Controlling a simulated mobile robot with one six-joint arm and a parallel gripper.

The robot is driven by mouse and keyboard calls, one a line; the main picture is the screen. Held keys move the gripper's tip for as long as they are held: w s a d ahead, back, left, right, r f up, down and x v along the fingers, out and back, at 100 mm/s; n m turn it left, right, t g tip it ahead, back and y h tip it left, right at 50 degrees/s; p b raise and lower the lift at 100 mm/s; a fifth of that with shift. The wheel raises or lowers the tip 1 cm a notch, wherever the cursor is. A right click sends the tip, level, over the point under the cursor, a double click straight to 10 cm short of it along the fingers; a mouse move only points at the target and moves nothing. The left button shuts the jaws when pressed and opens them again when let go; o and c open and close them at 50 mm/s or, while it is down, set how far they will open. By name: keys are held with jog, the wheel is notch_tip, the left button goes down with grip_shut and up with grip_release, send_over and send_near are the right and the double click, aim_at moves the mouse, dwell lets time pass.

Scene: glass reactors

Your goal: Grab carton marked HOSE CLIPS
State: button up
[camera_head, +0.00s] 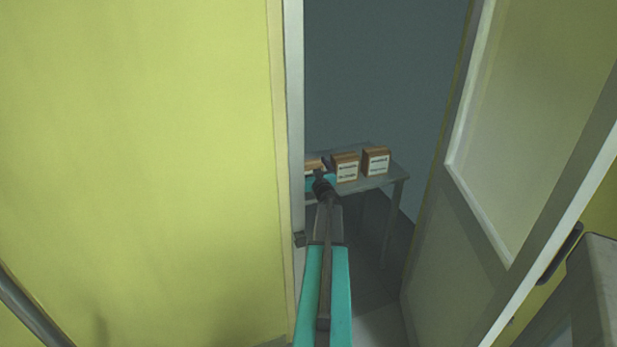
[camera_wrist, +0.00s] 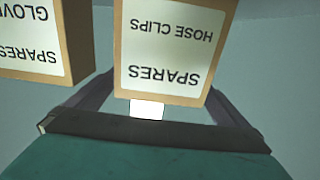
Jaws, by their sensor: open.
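The carton marked HOSE CLIPS (camera_wrist: 165,45) fills the upper middle of the wrist view, its white SPARES label upside down there. My gripper (camera_wrist: 161,86) is open, its two dark fingers reaching toward the carton's left and right sides. I cannot tell whether they touch it. In the head view my gripper (camera_head: 319,174) is at the table's left part, in front of the leftmost carton (camera_head: 313,162), which it partly hides. Labels in the head view are too small to read.
A carton marked SPARES and GLOV… (camera_wrist: 82,40) stands close beside it in the wrist view. The head view shows a middle carton (camera_head: 345,167) and a right carton (camera_head: 376,161) on the grey table (camera_head: 392,174). My arm passes a doorway between a yellow wall (camera_head: 140,150) and an open door (camera_head: 480,215).

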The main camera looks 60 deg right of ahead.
jog(key=shift+c, duration=0.4)
jog(key=c, duration=1.4)
jog(key=shift+r, duration=0.1)
jog(key=shift+r, duration=0.55)
notch_tip(320, 180, up, 2)
jog(key=shift+r+p, duration=0.15)
jog(key=shift+p, duration=0.25)
jog(key=r+v, duration=0.1)
jog(key=v, duration=1.5)
jog(key=shift+s+d+r, duration=0.15)
jog(key=shift+d+r, duration=0.05)
